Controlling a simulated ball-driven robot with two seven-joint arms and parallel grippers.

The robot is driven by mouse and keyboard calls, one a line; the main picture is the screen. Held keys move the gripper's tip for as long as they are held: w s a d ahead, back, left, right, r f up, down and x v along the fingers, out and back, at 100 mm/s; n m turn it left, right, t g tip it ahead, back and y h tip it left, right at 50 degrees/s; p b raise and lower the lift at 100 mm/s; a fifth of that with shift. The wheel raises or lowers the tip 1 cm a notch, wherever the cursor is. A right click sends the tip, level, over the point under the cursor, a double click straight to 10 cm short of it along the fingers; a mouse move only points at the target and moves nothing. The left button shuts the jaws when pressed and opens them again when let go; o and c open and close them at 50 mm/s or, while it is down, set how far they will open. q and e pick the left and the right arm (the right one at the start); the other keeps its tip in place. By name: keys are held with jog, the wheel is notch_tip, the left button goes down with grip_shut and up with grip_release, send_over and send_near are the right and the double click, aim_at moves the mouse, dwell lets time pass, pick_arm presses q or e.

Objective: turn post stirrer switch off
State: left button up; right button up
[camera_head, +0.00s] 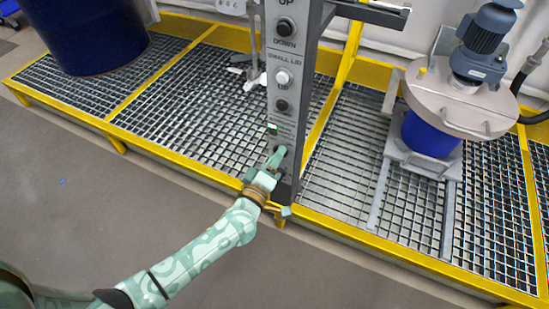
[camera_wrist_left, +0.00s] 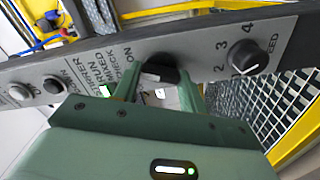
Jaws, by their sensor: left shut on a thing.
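The grey control post (camera_head: 288,100) stands upright in the middle of the head view, its labelled panel facing me. My left gripper (camera_head: 277,156) is at the lower part of this panel. In the left wrist view, my left gripper (camera_wrist_left: 158,88) is shut on a black switch knob (camera_wrist_left: 157,73), with one finger on each side of it. The fingers partly hide the knob and its labels, so I cannot tell its setting. A small lit green lamp (camera_head: 272,127) shows just above the gripper in the head view. My right gripper is not in view.
A black speed knob (camera_wrist_left: 246,57) with numbers sits beside the gripped knob. Several buttons are higher on the panel. A blue drum (camera_head: 88,35) stands left, and a motor-topped stirrer (camera_head: 484,45) on a blue vessel (camera_head: 430,137) stands right. Yellow-framed grating (camera_head: 340,185) surrounds the post.

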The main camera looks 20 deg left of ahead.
pick_arm(q)
jog(key=shift+f+n+b, duration=0.15)
jog(key=shift+n+b, duration=0.05)
jog(key=shift+n, duration=2.95)
jog(key=shift+f+n+b, duration=0.1)
jog(key=shift+n+b, duration=0.05)
jog(key=shift+n, duration=3)
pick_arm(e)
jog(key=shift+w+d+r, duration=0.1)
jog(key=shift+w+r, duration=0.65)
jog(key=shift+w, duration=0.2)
pick_arm(q)
jog(key=o, duration=1)
